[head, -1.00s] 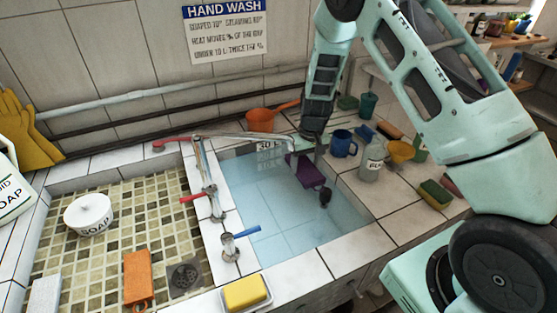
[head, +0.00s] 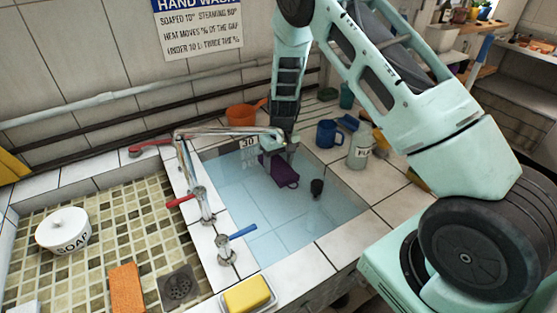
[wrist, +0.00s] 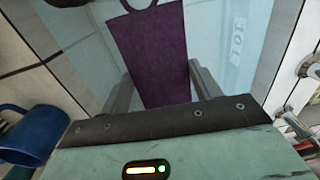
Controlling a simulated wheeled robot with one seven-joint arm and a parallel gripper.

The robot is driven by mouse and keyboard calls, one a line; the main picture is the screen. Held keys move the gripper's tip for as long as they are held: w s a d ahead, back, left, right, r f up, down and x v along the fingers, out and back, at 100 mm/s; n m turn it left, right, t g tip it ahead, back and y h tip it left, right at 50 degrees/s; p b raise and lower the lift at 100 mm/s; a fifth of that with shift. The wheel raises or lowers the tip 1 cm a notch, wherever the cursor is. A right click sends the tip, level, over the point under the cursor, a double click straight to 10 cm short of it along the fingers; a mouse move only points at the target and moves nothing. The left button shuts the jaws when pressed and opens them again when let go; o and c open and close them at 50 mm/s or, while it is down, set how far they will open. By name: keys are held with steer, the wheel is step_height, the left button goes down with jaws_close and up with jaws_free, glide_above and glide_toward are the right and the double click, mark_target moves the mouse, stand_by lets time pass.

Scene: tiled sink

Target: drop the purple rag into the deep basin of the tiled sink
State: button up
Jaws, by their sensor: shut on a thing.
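The purple rag (head: 279,171) hangs from my gripper (head: 284,152) over the far end of the deep basin (head: 270,210), which looks filled with pale blue water. In the wrist view the rag (wrist: 150,60) lies between the two fingers of my gripper (wrist: 155,90), with a loop at its end. My gripper is shut on it. I cannot tell whether the rag's lower end touches the water.
A faucet (head: 230,133) reaches over the basin close to my gripper. A dark plug (head: 317,187) shows in the basin. An orange pan (head: 242,114) sits behind.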

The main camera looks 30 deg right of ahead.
mark_target(282, 165)
step_height(282, 165, down, 2)
steer(key=shift+b, duration=0.4)
steer(key=o, duration=1.1)
steer(key=shift+c, duration=0.2)
step_height(282, 165, up, 18)
steer(key=d+b, duration=0.1)
steer(key=b, duration=0.1)
steer(key=shift+f, duration=0.25)
steer(key=shift+d, duration=0.1)
